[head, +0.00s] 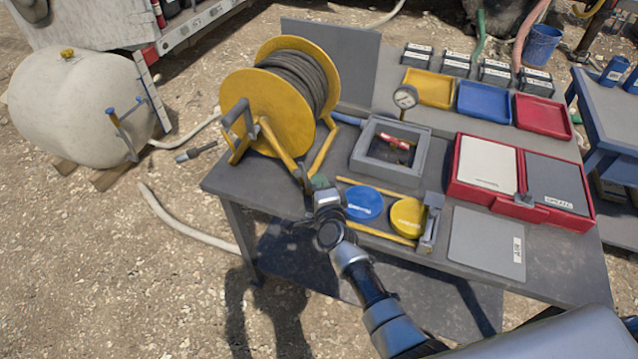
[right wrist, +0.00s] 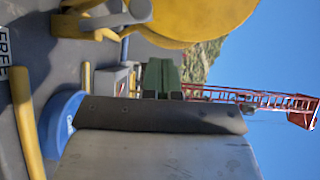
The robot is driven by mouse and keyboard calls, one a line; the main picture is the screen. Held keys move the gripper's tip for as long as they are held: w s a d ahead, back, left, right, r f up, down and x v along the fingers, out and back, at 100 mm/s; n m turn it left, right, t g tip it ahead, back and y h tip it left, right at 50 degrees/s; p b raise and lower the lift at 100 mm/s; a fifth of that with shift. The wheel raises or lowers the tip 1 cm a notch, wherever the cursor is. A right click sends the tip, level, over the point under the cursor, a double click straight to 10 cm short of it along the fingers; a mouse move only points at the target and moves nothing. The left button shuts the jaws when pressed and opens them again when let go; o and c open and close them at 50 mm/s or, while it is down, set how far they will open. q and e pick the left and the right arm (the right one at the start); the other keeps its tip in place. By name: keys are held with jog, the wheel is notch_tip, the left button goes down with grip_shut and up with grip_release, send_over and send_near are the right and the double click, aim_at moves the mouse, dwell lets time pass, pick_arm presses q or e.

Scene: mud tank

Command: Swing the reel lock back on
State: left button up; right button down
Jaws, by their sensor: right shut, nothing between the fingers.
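The reel (head: 279,92) has yellow flanges wound with dark hose and stands on yellow legs at the table's left end. A grey lever (head: 236,112) shows at the reel's near left side. The right wrist view shows part of the yellow reel (right wrist: 205,18) and a grey lever-like part (right wrist: 130,14) on its yellow frame; I cannot tell if it is the lock. A label reading "FREE" (right wrist: 4,48) is at the left edge there. My right gripper (head: 320,184) is shut and empty, in front of the reel's right leg, apart from the lever. My left gripper is out of view.
The table (head: 482,300) also carries a blue disc (head: 364,203), a yellow disc (head: 407,217), yellow rods, a grey frame (head: 358,153), a gauge (head: 405,97) and a red case (head: 571,215). A white tank (head: 80,105) stands on the ground at left.

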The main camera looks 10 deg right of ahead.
pick_arm(q)
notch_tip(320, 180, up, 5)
jog(key=p, duration=0.3)
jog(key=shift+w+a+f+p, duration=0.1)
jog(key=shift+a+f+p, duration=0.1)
jog(key=shift+p, duration=0.2)
pick_arm(e)
jog(key=s+r, duration=0.1)
jog(key=s, duration=0.8)
jog(key=shift+a+r, duration=0.15)
jog(key=shift+r, duration=0.15)
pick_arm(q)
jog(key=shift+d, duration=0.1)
